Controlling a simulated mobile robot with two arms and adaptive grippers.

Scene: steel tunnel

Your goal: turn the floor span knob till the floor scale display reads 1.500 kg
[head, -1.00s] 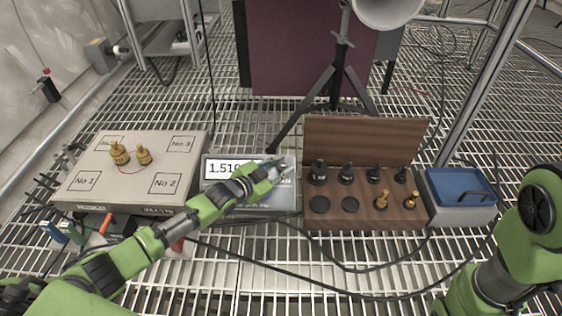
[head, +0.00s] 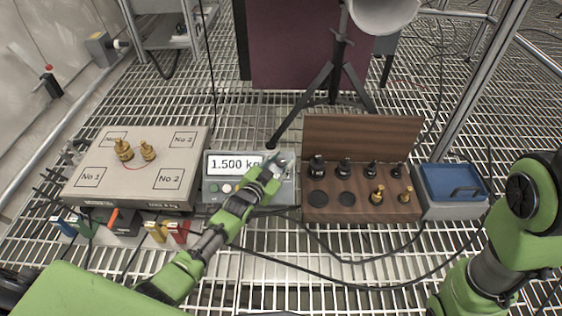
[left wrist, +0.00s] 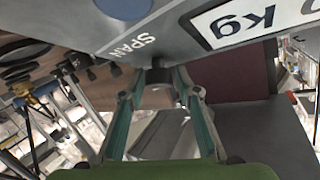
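The floor scale display (head: 235,163) reads 1.500 kg on its grey indicator box (head: 212,195); part of it, with "kg", shows in the left wrist view (left wrist: 238,20). The dark span knob (left wrist: 158,76) is beside the word SPAN in the left wrist view. My left gripper (head: 282,163) is at the right end of the indicator and hides the knob in the head view. In the left wrist view its two fingertips (left wrist: 160,84) are on either side of the knob and look closed on it. My right gripper is out of view; only its arm shows at right.
The scale platform (head: 97,165) at left carries two brass weights (head: 135,150). A wooden weight box (head: 330,212) stands just right of the indicator, with a blue-lidded grey box (head: 450,205) beyond it. Cables (head: 330,262) cross the grating. A tripod (head: 335,85) stands behind.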

